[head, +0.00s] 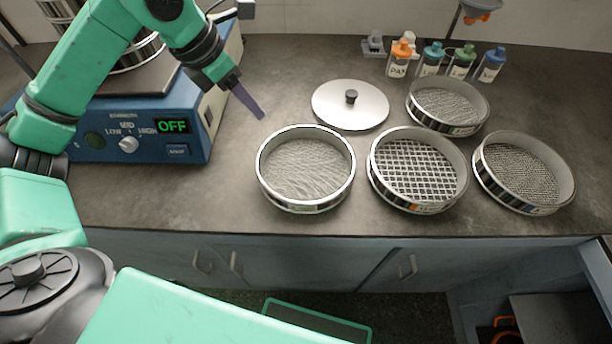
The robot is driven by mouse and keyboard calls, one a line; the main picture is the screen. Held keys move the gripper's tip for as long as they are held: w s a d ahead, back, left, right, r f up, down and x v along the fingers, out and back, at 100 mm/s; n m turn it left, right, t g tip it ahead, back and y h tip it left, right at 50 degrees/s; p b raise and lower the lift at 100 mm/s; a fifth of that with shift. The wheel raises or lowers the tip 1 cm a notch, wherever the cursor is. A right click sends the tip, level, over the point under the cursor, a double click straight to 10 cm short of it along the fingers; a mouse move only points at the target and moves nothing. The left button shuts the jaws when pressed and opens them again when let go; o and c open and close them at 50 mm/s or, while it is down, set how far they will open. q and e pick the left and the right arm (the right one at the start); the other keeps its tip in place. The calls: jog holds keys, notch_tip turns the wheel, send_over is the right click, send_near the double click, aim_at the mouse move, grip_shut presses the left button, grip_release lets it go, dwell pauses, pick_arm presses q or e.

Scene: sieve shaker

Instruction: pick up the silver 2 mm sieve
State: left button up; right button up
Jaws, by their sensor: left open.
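Several round silver sieves stand on the dark counter; their size labels are too small to read, so I cannot tell which is the 2 mm one. The front left sieve (305,205) has a fine mesh. The front middle sieve (418,170) has the coarsest grid and an orange mark on its rim. The right sieve (525,172) has a medium mesh. The back sieve (447,105) has a finer-looking mesh. My left gripper (250,104) is open and empty, above the counter behind and left of the front left sieve. My right gripper is out of view.
A blue shaker (140,130) reading OFF stands at the left, close to my left arm. A silver lid (350,105) with a black knob lies behind the sieves. Several bottles (432,60) stand at the back. The counter's front edge runs close below the sieves.

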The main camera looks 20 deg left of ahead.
aim_at(279, 132)
pick_arm(q)
jog(key=x, duration=0.6)
jog(key=p+x, duration=0.1)
jog(key=x, duration=0.5)
jog(key=shift+w+d+f, duration=0.2)
jog(key=shift+d+f, duration=0.05)
jog(key=shift+d, duration=0.1)
grip_shut()
jog(key=shift+r, duration=0.1)
dwell(0.4)
